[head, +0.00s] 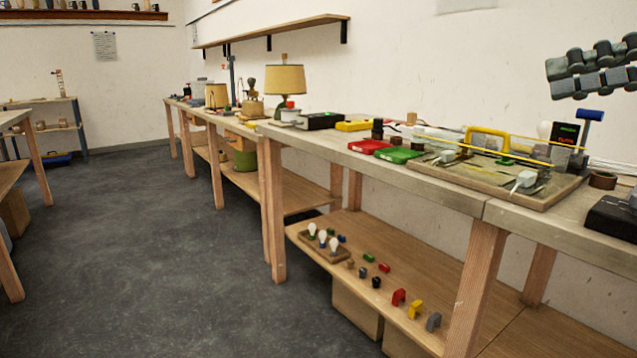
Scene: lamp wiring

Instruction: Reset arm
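My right gripper (560,80) shows at the upper right edge of the head view. It is raised above the near workbench, with its two dark grey fingers pointing left. The fingers lie close together from this angle, and I cannot tell whether they are open or shut. No object shows between them. Much of the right arm is out of frame. My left gripper is not in view.
The near workbench (440,184) carries a wiring board (500,185), a green tray (399,155), a red tray (368,146) and a table lamp (285,80). Its lower shelf (340,230) holds bulbs and small coloured parts. The grey floor (150,260) at left is clear.

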